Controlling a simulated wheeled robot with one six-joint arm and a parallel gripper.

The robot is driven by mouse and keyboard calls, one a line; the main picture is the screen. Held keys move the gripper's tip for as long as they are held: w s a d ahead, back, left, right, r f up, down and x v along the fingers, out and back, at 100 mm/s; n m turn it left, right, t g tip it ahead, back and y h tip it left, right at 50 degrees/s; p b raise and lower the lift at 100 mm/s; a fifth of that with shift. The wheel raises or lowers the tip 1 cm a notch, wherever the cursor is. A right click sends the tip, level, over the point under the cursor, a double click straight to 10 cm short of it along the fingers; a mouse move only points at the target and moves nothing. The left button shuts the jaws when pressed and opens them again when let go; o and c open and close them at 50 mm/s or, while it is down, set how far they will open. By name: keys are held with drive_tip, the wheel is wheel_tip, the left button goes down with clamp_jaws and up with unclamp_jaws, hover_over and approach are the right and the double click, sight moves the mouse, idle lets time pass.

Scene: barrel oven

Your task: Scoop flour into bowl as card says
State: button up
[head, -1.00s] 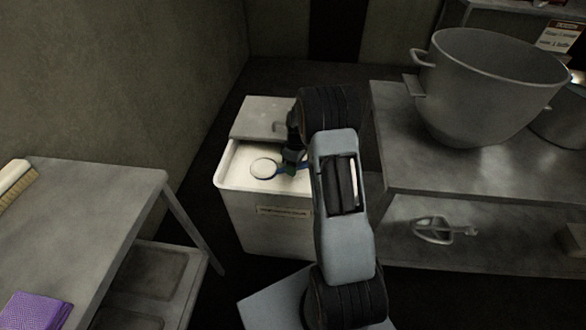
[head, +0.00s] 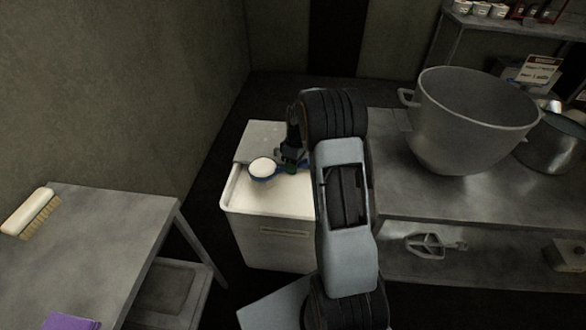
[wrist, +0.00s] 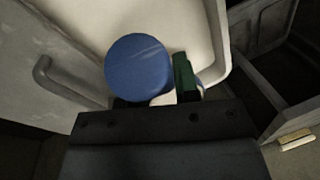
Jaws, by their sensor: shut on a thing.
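My gripper (head: 290,158) is shut on a blue scoop (head: 262,178), above the flour bin. The scoop's bowl holds a rounded white heap of flour (head: 263,168) and looks about level. In the wrist view the blue underside of the scoop (wrist: 139,68) shows, with a green finger (wrist: 185,77) beside it. The flour bin (head: 275,245) has white flour (head: 275,195) inside and its lid (head: 262,138) pushed back. A large metal mixing bowl (head: 470,125) stands on the bench to the right. A card (head: 540,72) stands behind it; its text is too small to read.
A metal bench (head: 430,195) holds the bowl and a second pot (head: 560,140); a mixer paddle (head: 432,246) lies on its lower shelf. At left, a table (head: 110,235) carries a brush (head: 32,212) and a purple cloth (head: 70,322). Cups (head: 480,9) stand on the back shelf.

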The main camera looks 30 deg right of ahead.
drive_tip(key=shift+s+a+p+v, duration=0.15)
drive_tip(key=shift+p+v, duration=0.4)
drive_tip(key=shift+v, duration=0.4)
drive_tip(key=shift+s+a+p+v, duration=0.15)
drive_tip(key=shift+p+v, duration=0.35)
drive_tip(key=shift+v, duration=0.45)
drive_tip(key=shift+s+a+p+v, duration=0.15)
drive_tip(key=shift+p+v, duration=0.4)
drive_tip(key=shift+v, duration=0.45)
drive_tip(key=shift+r, duration=0.1)
